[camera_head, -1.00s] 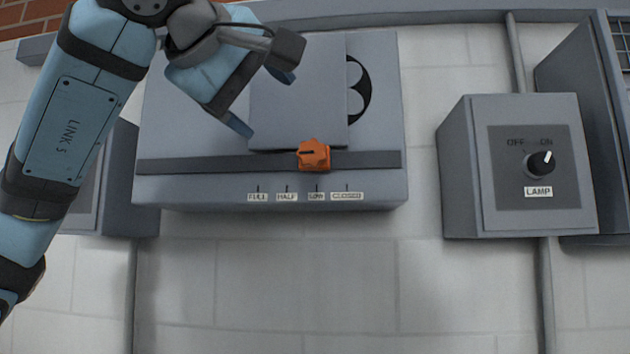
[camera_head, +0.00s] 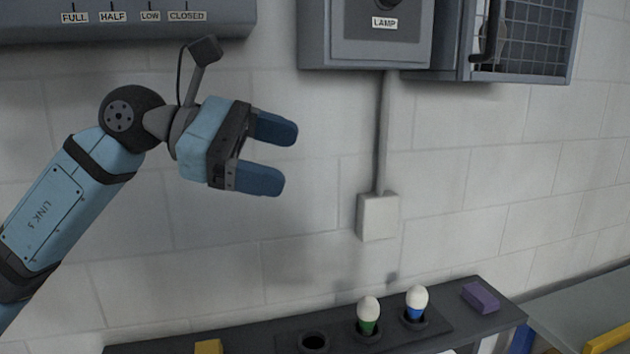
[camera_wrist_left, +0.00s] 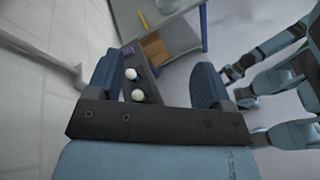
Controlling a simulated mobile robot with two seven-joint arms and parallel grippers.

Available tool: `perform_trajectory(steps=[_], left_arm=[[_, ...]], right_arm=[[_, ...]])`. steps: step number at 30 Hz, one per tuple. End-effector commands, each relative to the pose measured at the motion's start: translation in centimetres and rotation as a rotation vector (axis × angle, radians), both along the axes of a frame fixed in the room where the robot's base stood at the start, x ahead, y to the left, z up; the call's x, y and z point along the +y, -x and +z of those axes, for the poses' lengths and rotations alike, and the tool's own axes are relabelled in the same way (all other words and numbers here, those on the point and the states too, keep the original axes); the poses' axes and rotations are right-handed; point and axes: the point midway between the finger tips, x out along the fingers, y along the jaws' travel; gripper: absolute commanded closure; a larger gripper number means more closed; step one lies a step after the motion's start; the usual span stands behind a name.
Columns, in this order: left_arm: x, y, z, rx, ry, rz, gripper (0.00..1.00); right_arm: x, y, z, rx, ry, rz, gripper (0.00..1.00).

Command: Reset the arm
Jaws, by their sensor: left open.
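My left gripper (camera_head: 284,156) is open and empty in the head view, raised in front of the white block wall and pointing right. Its two blue fingers stand well apart. In the left wrist view the open fingers (camera_wrist_left: 155,85) show with nothing gripped; the shelf with two white-topped pieces shows beyond them. My right gripper is not in the head view. In the left wrist view, blue arm links of mine show at the right, but I cannot make out the right gripper's jaws.
A dark shelf (camera_head: 240,334) below holds a green-based bulb (camera_head: 368,314), a blue-based bulb (camera_head: 416,302), an empty socket (camera_head: 314,342), a purple block (camera_head: 481,297) and a yellow block (camera_head: 208,347). The lamp box (camera_head: 312,40) and a conduit box (camera_head: 378,217) are on the wall.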

Motion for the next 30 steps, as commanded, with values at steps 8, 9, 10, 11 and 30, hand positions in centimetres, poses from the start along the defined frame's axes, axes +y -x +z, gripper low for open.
perform_trajectory(steps=[8,9,10,11,30], left_arm=[[-0.2,-1.1,-6.5,0.709,0.459,-0.071,0.27],[0.1,-1.5,-7.5,0.813,0.525,-0.070,0.27],[0.4,-1.8,-8.3,0.893,0.575,-0.069,0.27],[0.7,-2.1,-9.2,0.971,0.623,-0.067,0.27],[11.3,0.3,-43.2,-2.551,-1.776,-0.286,0.27]], right_arm=[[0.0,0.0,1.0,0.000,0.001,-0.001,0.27],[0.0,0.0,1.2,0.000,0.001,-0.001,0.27],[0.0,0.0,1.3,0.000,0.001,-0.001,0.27],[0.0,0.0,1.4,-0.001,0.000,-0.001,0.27],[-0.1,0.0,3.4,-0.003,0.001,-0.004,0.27]])
